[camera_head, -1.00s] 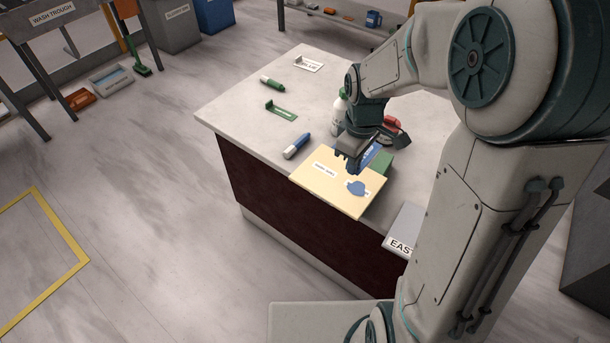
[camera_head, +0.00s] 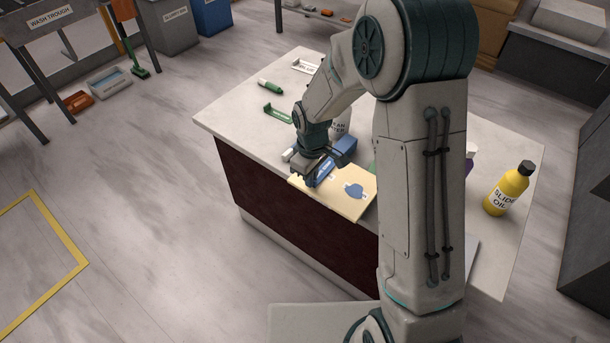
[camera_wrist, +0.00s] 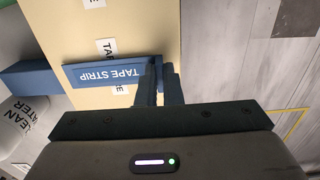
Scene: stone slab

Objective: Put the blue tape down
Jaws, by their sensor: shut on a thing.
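My gripper (camera_head: 308,178) is shut on one end of the blue tape (camera_head: 324,172), a flat blue strip marked TAPE STRIP in the wrist view (camera_wrist: 108,72). The gripper's fingers (camera_wrist: 160,84) close at the strip's right end there. The strip is over the pale yellow board (camera_head: 340,200); I cannot tell whether it touches it. A blue block (camera_head: 345,147) lies beyond the strip, and I cannot tell whether they are joined. The board carries a blue shape (camera_head: 355,190), and white labels show partly hidden under the strip in the wrist view.
A white CLEAN WATER bottle (camera_head: 341,126) stands close behind the gripper. A green marker (camera_head: 270,86) and a green bracket (camera_head: 275,112) lie farther back on the slab (camera_head: 235,108). A yellow SLIDE OIL bottle (camera_head: 508,190) stands at the right.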

